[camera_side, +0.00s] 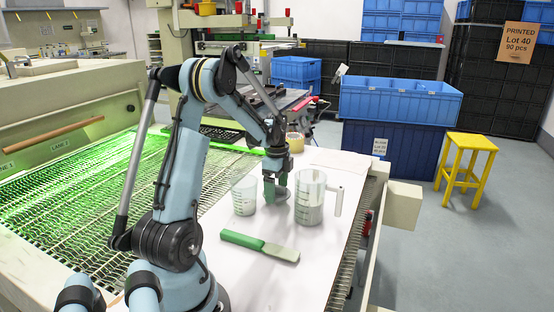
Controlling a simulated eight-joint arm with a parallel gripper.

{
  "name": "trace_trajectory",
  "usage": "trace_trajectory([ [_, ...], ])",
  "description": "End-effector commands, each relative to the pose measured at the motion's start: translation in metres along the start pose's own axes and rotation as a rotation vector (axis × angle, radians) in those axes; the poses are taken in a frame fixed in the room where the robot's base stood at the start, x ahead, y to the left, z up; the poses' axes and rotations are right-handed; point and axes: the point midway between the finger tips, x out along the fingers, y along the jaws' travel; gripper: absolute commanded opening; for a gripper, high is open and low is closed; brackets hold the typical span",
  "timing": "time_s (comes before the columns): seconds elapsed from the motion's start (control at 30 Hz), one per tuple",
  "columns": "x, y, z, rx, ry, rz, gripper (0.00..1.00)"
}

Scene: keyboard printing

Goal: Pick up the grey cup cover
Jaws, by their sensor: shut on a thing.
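My gripper (276,186) points down between two cups on the white work surface (230,285). Its greenish fingers are shut on the grey cup cover (281,194), a small round grey piece low between the fingertips. The fingers hide part of the cover. I cannot tell whether it touches the surface. A clear measuring cup (244,196) stands upright just left of my gripper. A larger clear jug (309,200) with a white handle and pale contents stands upright just right of it.
A green-handled spatula (260,246) lies in front of the cups. A tape roll (295,142) sits behind my gripper. A green-lit mesh conveyor (70,205) runs along the left. The surface's right edge lies beyond the jug. The front of the white surface is clear.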

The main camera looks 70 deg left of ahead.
Motion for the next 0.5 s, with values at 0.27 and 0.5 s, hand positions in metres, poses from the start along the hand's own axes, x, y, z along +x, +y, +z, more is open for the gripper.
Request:
trace_trajectory([
  [0.27,-0.061,0.000,0.000,0.000,-0.001,0.001,0.61],
  [0.5,-0.111,0.000,0.000,-0.001,-0.001,0.001,0.61],
])
